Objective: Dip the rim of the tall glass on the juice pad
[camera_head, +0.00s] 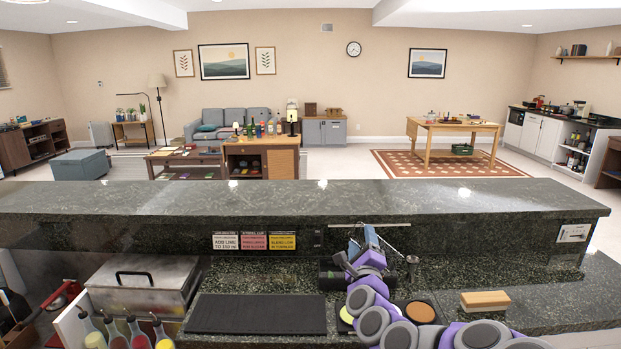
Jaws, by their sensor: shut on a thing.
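My gripper (360,258) is at the end of my purple and grey arm, above the counter right of centre. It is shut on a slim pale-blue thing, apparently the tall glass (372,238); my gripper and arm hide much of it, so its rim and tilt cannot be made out. A dark holder with round pads lies nearer and lower, partly behind my arm. It shows an orange-brown pad (420,312) and the edge of a yellowish pad (346,317). I cannot tell which is the juice pad. The glass appears apart from the pads.
A raised dark stone ledge (200,198) runs across behind. A black mat (257,314), a metal lidded box (140,278) and several bottles (135,330) stand left. A wooden-backed block (486,300) lies right. A small dark cup-like thing (412,260) stands beside my gripper.

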